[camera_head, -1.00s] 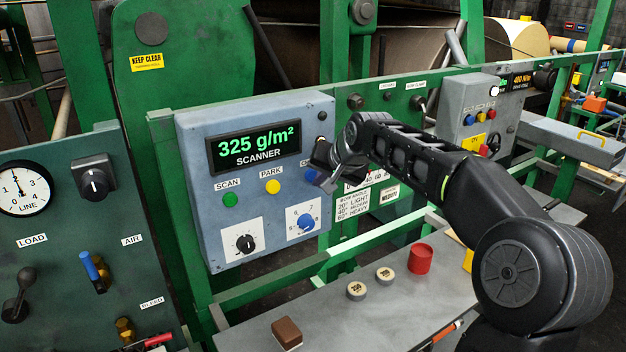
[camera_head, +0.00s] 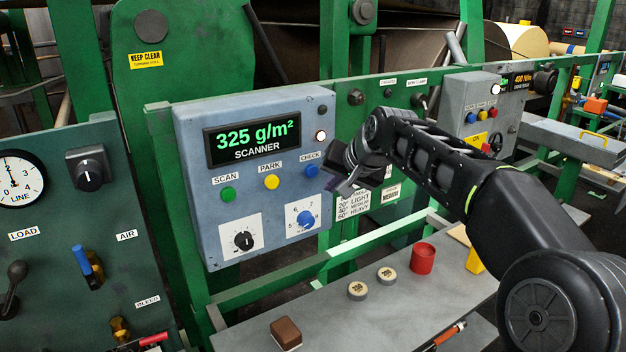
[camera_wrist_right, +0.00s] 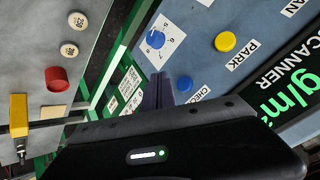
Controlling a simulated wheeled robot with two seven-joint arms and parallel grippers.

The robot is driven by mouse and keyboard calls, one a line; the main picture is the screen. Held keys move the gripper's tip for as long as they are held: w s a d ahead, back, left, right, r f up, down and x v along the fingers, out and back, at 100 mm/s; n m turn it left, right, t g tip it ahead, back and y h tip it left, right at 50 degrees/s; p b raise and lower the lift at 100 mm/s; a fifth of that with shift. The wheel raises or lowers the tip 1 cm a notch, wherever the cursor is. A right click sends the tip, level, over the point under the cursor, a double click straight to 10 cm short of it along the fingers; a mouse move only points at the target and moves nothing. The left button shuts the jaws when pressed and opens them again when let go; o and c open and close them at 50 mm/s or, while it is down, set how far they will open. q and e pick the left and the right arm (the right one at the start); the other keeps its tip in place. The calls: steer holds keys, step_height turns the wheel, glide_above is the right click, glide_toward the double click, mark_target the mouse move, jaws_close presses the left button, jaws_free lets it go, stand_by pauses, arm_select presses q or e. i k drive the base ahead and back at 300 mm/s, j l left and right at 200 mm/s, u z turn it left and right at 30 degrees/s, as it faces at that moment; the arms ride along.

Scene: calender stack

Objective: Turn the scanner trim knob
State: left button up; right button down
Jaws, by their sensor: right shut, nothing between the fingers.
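The blue-grey scanner box (camera_head: 215,185) reads "325 g/m²". It has two knobs on white dial plates: a black one (camera_head: 243,240) at lower left and a blue one (camera_head: 305,218) with numbers around it at lower right. I cannot read which is marked trim. The blue knob also shows in the wrist view (camera_wrist_right: 155,39). My right gripper (camera_head: 346,188) is shut and empty, in front of the box's right edge and apart from both knobs. In the wrist view its fingers (camera_wrist_right: 158,92) point toward the panel, beside the blue check button (camera_wrist_right: 185,83). My left gripper is out of view.
Green (camera_head: 228,194), yellow (camera_head: 272,182) and blue (camera_head: 311,171) buttons sit above the knobs. A lit round lamp (camera_head: 320,136) is beside the display. Below, a grey shelf (camera_head: 350,325) holds a red cup (camera_head: 422,257), two round pieces and a brown block (camera_head: 286,333).

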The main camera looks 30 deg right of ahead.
mark_target(244, 240)
steer(key=k+j, duration=0.1)
steer(key=k, duration=0.4)
steer(key=k+j, duration=0.1)
steer(key=k, duration=0.4)
